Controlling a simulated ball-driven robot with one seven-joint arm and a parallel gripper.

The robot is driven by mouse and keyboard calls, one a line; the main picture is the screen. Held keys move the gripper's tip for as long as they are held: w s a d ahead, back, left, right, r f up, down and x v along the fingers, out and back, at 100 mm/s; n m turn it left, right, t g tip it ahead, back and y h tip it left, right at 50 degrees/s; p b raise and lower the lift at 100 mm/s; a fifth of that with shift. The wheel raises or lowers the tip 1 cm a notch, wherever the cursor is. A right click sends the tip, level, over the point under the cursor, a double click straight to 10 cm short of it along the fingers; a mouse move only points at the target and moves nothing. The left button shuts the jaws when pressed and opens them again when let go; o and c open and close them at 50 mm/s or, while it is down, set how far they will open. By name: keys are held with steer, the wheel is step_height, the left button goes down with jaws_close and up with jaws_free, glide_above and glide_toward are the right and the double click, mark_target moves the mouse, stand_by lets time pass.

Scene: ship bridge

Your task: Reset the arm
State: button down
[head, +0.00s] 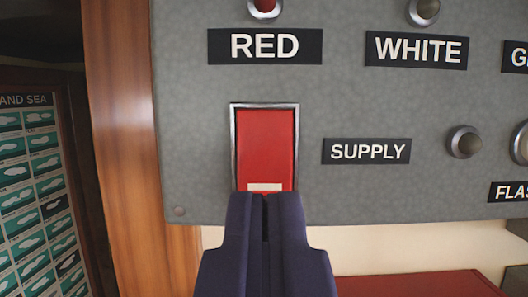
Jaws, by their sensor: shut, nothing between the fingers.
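My gripper (265,200) is dark blue and comes up from the bottom middle of the head view. Its two fingers are together with only a thin dark line between them, and it is empty. Its tips overlap the bottom of a red rocker switch (266,145) in a silver frame on a grey panel. I cannot tell whether the tips touch the switch. A pale bar (265,187) shows at the lower end of the switch, just above the tips.
The grey panel (355,195) carries labels RED (265,46), WHITE (416,50) and SUPPLY (366,151), with round knobs such as one at right (464,141). A wooden post (135,150) stands left, a chart (30,190) beyond it. A red surface (420,285) lies below.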

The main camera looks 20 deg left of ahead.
steer(key=s+d+f+m+g+h+b, duration=0.1)
steer(key=s+d+f+h+b, duration=0.1)
steer(key=d+f+b, duration=0.3)
steer(key=s+d+f+m+g+h+b, duration=0.1)
steer(key=s+d+f+b, duration=0.4)
steer(key=f+b, duration=0.8)
steer(key=s+d+f+m+g+h+b, duration=0.1)
steer(key=s+d+f+g+h+b, duration=0.1)
steer(key=d+f+b, duration=0.3)
step_height(320, 180, down, 4)
steer(key=s+g+b, duration=0.1)
steer(key=b, duration=0.6)
steer(key=shift+s+d+f+h, duration=0.25)
steer(key=shift+d+h, duration=0.1)
steer(key=shift+h, duration=0.05)
